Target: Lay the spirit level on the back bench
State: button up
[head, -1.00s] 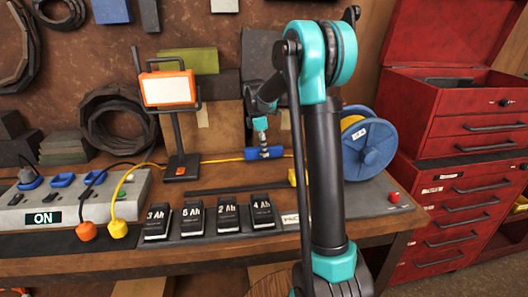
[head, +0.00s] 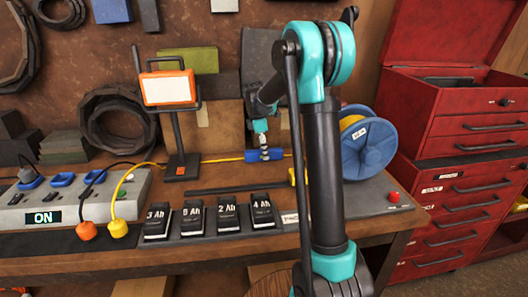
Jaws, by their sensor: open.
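A short blue bar (head: 278,154) lies level at the back of the bench, beneath my gripper. It may be the spirit level, but it is too small to tell for sure. My gripper (head: 264,153) points down at the middle of the bar, and its jaws are open. The fingers overlap the bar in the picture; whether they touch it cannot be told. The back bench (head: 225,173) has a brown top. My arm hides part of the bench to the right.
A work lamp (head: 170,88) stands left of my gripper, a blue cable reel (head: 368,150) right. A yellow cable (head: 222,159) runs along the back. A dark strip (head: 235,187) and several batteries (head: 227,214) lie in front. A power strip (head: 60,200) is left, a red tool chest (head: 460,130) right.

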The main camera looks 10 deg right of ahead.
aim_at(260, 150)
notch_tip(260, 150, up, 12)
jog(key=a, duration=0.1)
jog(key=shift+a+f, duration=0.15)
jog(key=shift+a, duration=0.25)
